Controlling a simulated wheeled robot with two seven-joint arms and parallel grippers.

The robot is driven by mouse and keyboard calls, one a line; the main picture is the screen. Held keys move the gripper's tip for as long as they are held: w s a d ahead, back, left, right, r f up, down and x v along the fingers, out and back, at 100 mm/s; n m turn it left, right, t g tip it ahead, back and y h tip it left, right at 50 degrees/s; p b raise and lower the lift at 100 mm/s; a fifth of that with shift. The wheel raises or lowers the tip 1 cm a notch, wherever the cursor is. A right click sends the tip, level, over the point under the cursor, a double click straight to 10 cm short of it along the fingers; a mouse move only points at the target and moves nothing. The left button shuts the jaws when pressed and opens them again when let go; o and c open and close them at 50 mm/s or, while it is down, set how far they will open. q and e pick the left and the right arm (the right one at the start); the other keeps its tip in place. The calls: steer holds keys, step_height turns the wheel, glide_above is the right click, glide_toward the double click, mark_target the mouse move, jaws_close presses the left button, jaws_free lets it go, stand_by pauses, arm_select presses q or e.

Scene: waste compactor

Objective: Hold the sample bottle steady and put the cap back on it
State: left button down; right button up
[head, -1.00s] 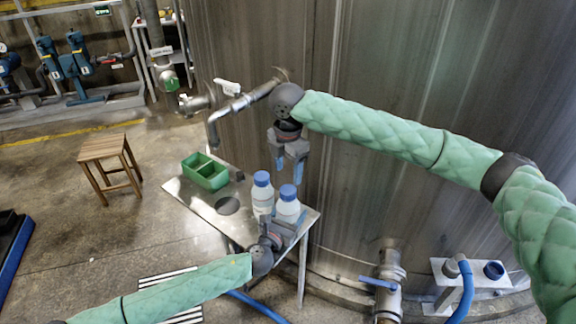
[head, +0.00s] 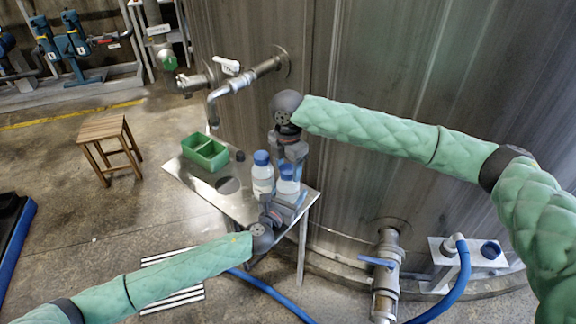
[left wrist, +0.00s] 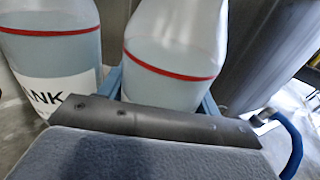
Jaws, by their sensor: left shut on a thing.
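The sample bottle (head: 287,187) stands upright at the table's front right, white with a blue cap (head: 287,171) at its mouth. I cannot tell whether the cap is seated. My left gripper (head: 284,205) is shut on the bottle's lower body. The left wrist view shows the bottle (left wrist: 175,60) with a red line, between the blue fingers. My right gripper (head: 289,160) points down directly over the bottle, its fingertips at the cap's level. Whether they grip the cap is unclear.
A second capped bottle (head: 262,180) stands close on the left; its label ending "ANK" shows in the left wrist view (left wrist: 45,95). A green divided tray (head: 205,153) sits at the table's (head: 205,187) far left. A pipe spout (head: 213,110) and the steel tank wall lie behind.

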steer(key=c, duration=0.8)
steer(key=m, duration=0.3)
steer(key=shift+m, duration=0.4)
steer(key=shift+c, duration=0.2)
steer(key=m, duration=0.7)
steer(key=shift+a, duration=0.1)
steer(key=m, duration=0.5)
steer(key=o, duration=1.2)
step_height(320, 180, up, 12)
